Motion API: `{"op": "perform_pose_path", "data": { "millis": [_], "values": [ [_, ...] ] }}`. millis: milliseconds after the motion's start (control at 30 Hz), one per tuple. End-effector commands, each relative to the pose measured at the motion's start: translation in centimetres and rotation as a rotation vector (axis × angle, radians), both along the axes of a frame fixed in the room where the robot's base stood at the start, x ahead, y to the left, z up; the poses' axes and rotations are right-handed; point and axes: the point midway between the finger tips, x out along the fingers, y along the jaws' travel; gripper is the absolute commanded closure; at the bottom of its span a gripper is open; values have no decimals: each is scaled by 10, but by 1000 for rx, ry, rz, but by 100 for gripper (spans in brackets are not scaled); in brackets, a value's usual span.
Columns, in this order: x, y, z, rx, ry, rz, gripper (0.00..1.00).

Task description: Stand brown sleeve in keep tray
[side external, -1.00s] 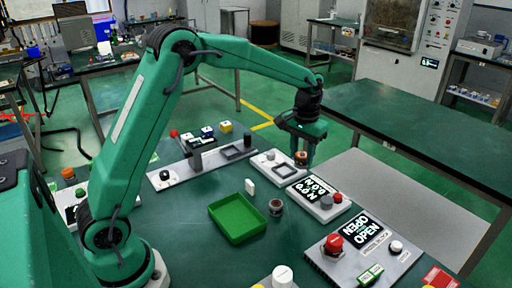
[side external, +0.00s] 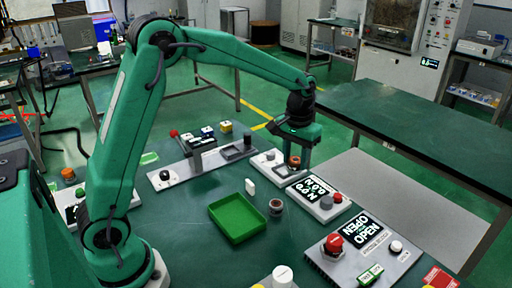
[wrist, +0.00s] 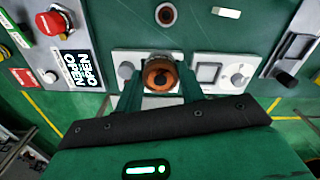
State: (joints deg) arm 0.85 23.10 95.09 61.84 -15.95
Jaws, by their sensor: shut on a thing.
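A brown ring-shaped sleeve (side external: 294,162) is between the fingers of my gripper (side external: 299,163), which is shut on it. In the wrist view the sleeve (wrist: 159,76) shows end-on, orange-brown with a dark hole, between the green fingers. It is at the small light-grey plate; I cannot tell whether it touches it. A shallow green tray (side external: 257,228), empty, lies on the table nearer the side camera and to the left of my gripper. No label shows on it.
A second dark, reddish-centred ring (side external: 276,207) stands right of the tray, with a white block (side external: 250,186) nearby. A black-and-white panel (side external: 312,188) and a red button box (side external: 334,242) lie to the right. A grey fixture with a square recess (side external: 233,153) lies behind the tray.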

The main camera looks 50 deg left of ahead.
Motion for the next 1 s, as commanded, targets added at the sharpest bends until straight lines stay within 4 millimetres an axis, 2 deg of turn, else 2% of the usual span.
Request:
{"op": "perform_pose_path", "data": {
  "millis": [333, 700, 900, 1000],
  "values": [
    [-70, -16, 2, -1, -1, 114, 85],
    [-149, -26, -8, -1, -1, 239, 85],
    [-181, -27, -16, -1, -1, 290, 85],
    [-190, -28, -18, -1, -1, 304, 85]
  ]
}}
